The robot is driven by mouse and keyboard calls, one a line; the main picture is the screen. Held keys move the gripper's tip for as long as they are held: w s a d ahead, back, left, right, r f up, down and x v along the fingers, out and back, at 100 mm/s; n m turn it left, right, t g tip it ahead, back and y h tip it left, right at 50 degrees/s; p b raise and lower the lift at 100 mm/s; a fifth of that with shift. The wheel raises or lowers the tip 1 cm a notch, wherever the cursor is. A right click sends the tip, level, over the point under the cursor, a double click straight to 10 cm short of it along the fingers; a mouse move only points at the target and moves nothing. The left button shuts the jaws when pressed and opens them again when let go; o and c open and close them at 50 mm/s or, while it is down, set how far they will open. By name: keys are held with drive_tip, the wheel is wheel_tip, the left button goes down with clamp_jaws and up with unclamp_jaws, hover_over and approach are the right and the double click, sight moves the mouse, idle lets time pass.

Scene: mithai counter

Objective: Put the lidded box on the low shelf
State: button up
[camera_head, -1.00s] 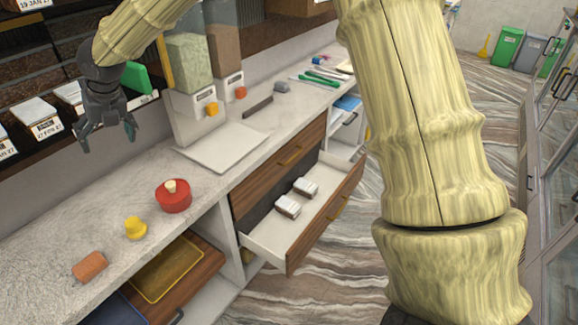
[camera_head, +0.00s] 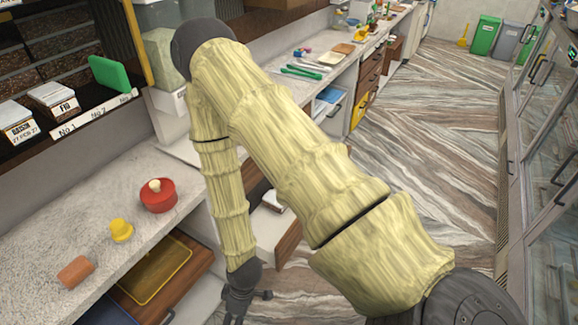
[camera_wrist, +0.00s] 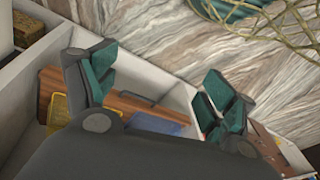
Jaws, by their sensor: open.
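My gripper (camera_head: 250,308) is low in front of the counter, at the bottom edge of the head view. In the wrist view my gripper (camera_wrist: 150,85) is open with nothing between its fingers. A low compartment wall (camera_wrist: 75,20) shows at the upper left there, with a dark and gold box (camera_wrist: 30,28) inside. I cannot tell whether this box has a lid.
A yellow piece (camera_head: 121,230) and an orange-brown block (camera_head: 75,271) lie on the counter (camera_head: 55,235). A wooden drawer with a yellow-edged tray (camera_head: 160,272) is below. My arm partly hides an open drawer (camera_head: 270,235) with a white packet (camera_head: 272,200). The floor (camera_head: 430,140) at right is clear.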

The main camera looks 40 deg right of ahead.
drive_tip(key=s+d+f+m+h, duration=0.2)
drive_tip(key=s+d+m, duration=0.5)
drive_tip(key=s, duration=0.5)
drive_tip(key=shift+s+d+f+m+h, duration=0.15)
drive_tip(key=shift+s+d+m+h, duration=0.2)
drive_tip(key=shift+d, duration=0.6)
